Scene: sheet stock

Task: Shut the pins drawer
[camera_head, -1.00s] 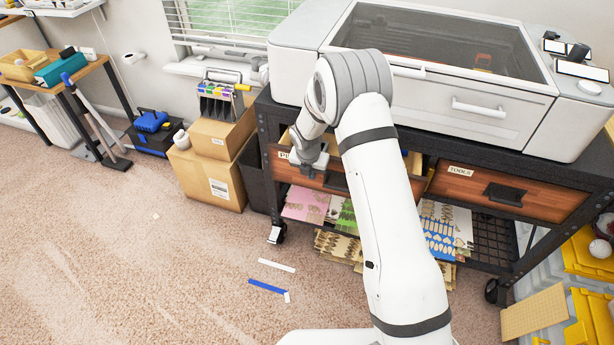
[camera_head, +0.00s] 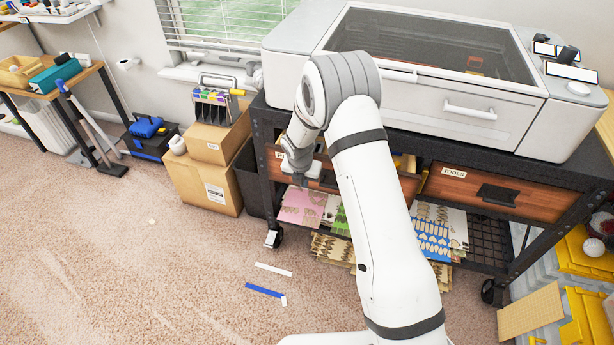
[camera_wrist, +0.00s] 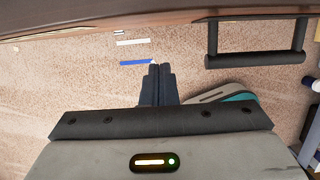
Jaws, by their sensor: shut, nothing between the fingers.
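The pins drawer (camera_head: 408,186) is the left wooden drawer under the machine. My arm hides its middle, and its label is mostly covered. It stands partly open, with a yellow item showing behind its front on the right. My gripper (camera_head: 300,172) is at the left part of the drawer front, beside the dark handle. In the wrist view the drawer's wooden front edge (camera_wrist: 120,20) runs along the top, with the black handle (camera_wrist: 256,60) on the right. My gripper's fingers (camera_wrist: 158,70) are together and empty, below the front edge and left of the handle. Contact cannot be told.
The tools drawer (camera_head: 500,192) beside it on the right looks closed. Cardboard boxes (camera_head: 205,185) and a dark bin stand left of the cart. Patterned sheets (camera_head: 440,230) lie on the shelf below. The carpet (camera_head: 150,270) in front is mostly open, with small strips on it.

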